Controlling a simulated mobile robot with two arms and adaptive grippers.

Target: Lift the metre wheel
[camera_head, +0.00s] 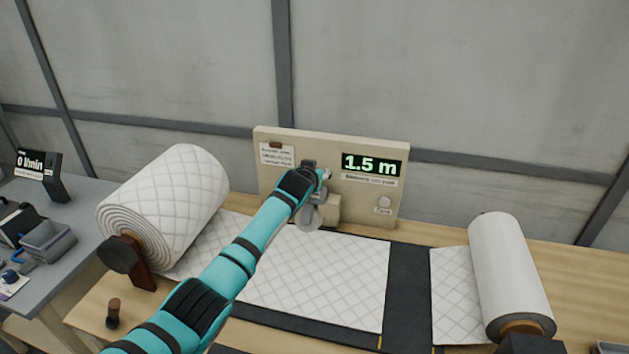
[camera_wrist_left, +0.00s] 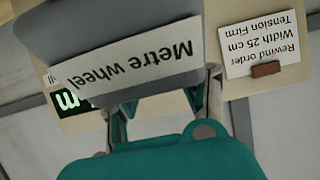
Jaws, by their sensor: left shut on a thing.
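The metre wheel (camera_head: 309,218) is a grey disc on an arm in front of the beige measuring board, just at the back edge of the white quilted wadding (camera_head: 318,275). My left gripper (camera_head: 319,176) reaches in over the wadding and is shut at the top of the wheel's arm. In the left wrist view, the grey part labelled "Metre wheel" (camera_wrist_left: 130,62) lies upside down at my left fingers (camera_wrist_left: 160,110). Whether the wheel touches the wadding I cannot tell. My right gripper is not in view.
The beige board (camera_head: 335,150) reads 1.5 m. A grey side table (camera_head: 70,240) holds a 0 l/min display (camera_head: 42,172) and a grey tray (camera_head: 48,240).

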